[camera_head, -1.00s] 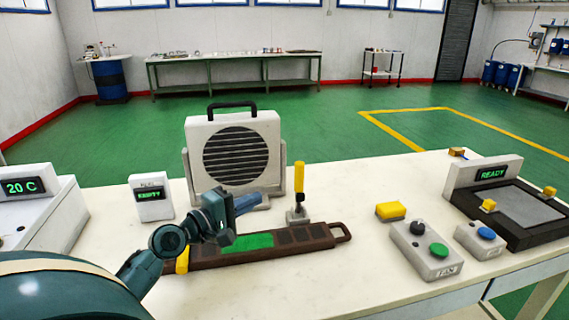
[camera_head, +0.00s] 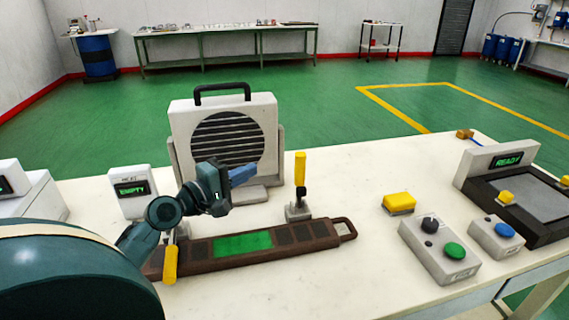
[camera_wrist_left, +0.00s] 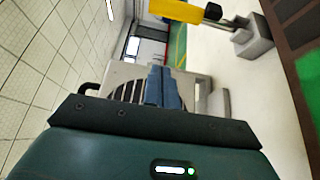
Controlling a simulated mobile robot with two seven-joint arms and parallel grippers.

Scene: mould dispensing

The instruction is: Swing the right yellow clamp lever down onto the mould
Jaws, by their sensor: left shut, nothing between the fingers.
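The dark brown mould (camera_head: 200,251) with a green panel lies along the table. The right yellow clamp lever (camera_head: 300,168) stands upright on its grey base behind the mould's right half. It also shows at the top of the left wrist view (camera_wrist_left: 175,10). My right gripper is out of view.
A white louvred heater or fan unit (camera_head: 262,115) stands behind the mould. A small display box reading EMPTY (camera_head: 130,190) is at left. To the right are a yellow block (camera_head: 398,202), button boxes (camera_head: 440,262) and a READY station (camera_head: 480,160). Table between is clear.

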